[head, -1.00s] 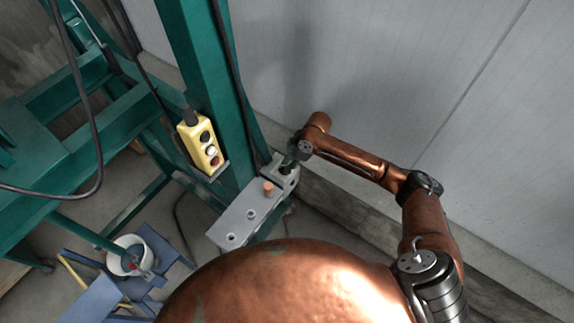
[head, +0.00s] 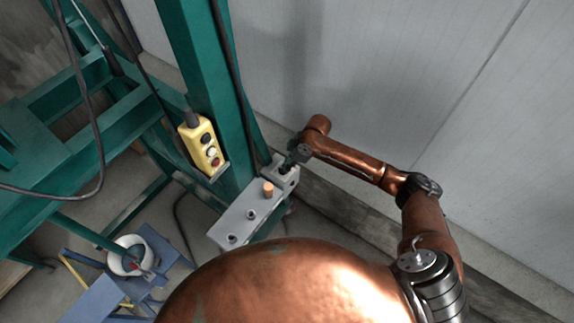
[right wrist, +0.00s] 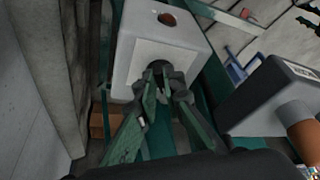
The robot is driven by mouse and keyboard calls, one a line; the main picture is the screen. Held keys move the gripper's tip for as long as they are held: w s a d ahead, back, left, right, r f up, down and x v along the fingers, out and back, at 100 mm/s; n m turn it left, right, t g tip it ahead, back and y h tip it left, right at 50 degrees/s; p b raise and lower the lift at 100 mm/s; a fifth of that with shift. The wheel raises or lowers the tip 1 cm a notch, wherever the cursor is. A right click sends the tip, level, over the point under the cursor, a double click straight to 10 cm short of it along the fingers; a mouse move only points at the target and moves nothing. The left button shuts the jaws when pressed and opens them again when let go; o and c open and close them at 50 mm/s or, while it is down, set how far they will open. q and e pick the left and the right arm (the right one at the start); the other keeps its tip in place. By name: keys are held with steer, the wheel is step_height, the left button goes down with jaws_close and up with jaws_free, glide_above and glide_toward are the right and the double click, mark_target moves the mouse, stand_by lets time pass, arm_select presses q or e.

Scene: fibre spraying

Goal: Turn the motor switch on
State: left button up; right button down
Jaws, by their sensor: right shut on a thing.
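The motor switch appears to be a small light-grey box (right wrist: 165,42) with a pale front plate and a dark round knob (right wrist: 159,70), seen in the right wrist view. In the head view the box (head: 285,178) sits beside the green post, at the upper end of a grey panel. My right gripper (right wrist: 162,82) has its green fingers shut on the knob, one on each side. In the head view this gripper (head: 291,160) is small and dark at the box. The knob's exact angle is hard to read. My left gripper is not in view.
The grey panel (head: 245,217) with a copper-coloured knob (head: 268,189) adjoins the box. A yellow button pendant (head: 201,147) hangs on the green post (head: 205,75). A white bucket (head: 127,257) stands lower left. A pale wall (head: 370,75) lies behind my right arm.

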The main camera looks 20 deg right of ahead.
steer(key=m+t+h+p, duration=0.1)
steer(key=m+p, duration=0.2)
steer(key=p, duration=0.1)
steer(key=m+p, duration=0.3)
steer(key=p, duration=0.2)
steer(key=s+a+m+t+h+p, duration=0.1)
steer(key=m+p, duration=0.3)
steer(key=p, duration=0.1)
steer(key=shift+r+t+h, duration=0.2)
steer(key=shift+t+h, duration=0.1)
steer(key=shift+a+f+m+h+p, duration=0.1)
steer(key=shift+m+h+p, duration=0.25)
steer(key=shift+m+p, duration=0.4)
steer(key=shift+a+f+m+h+p, duration=0.1)
steer(key=shift+m+h+p, duration=0.35)
steer(key=shift+m, duration=0.5)
steer(key=shift+w, duration=0.1)
steer(key=c, duration=2)
jaws_free()
steer(key=shift+c, duration=0.2)
steer(key=v, duration=1.2)
steer(key=shift+d, duration=0.15)
